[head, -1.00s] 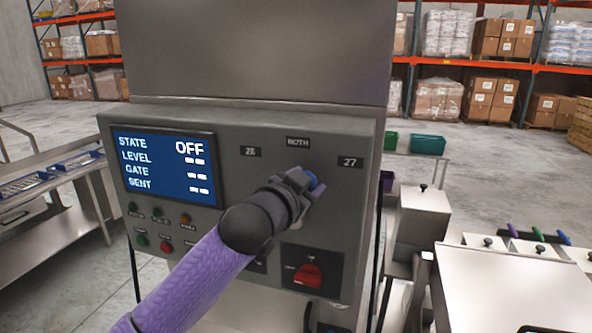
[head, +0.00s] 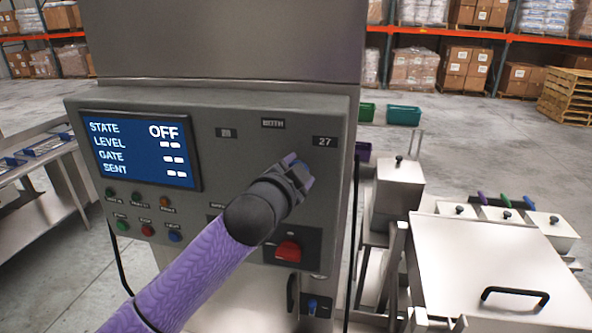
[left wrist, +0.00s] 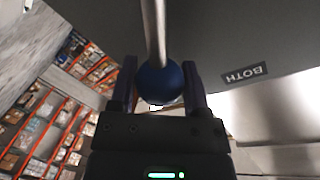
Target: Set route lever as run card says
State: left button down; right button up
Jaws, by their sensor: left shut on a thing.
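The route lever is a metal rod (left wrist: 157,30) with a blue ball knob (left wrist: 160,84), seen in the left wrist view. My left gripper (head: 300,168) is shut on the knob, a finger on each side of it. In the head view the gripper hides most of the lever. Three position labels are on the grey panel above it: a left one (head: 226,132) too blurred to read, BOTH (head: 273,123) and 27 (head: 324,141). The gripper is below and between BOTH and 27. BOTH also shows in the left wrist view (left wrist: 244,74). No run card is recognisable. My right gripper is not in view.
The panel screen (head: 140,149) reads STATE OFF, with dashes for LEVEL, GATE and SENT. A steel lidded box (head: 490,265) stands at right.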

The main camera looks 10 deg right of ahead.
pick_arm(q)
jog(key=shift+f, duration=0.1)
jog(key=shift+c, duration=0.3)
grip_release()
jog(key=shift+d, duration=0.1)
jog(key=b+v, duration=0.2)
jog(key=v, duration=0.8)
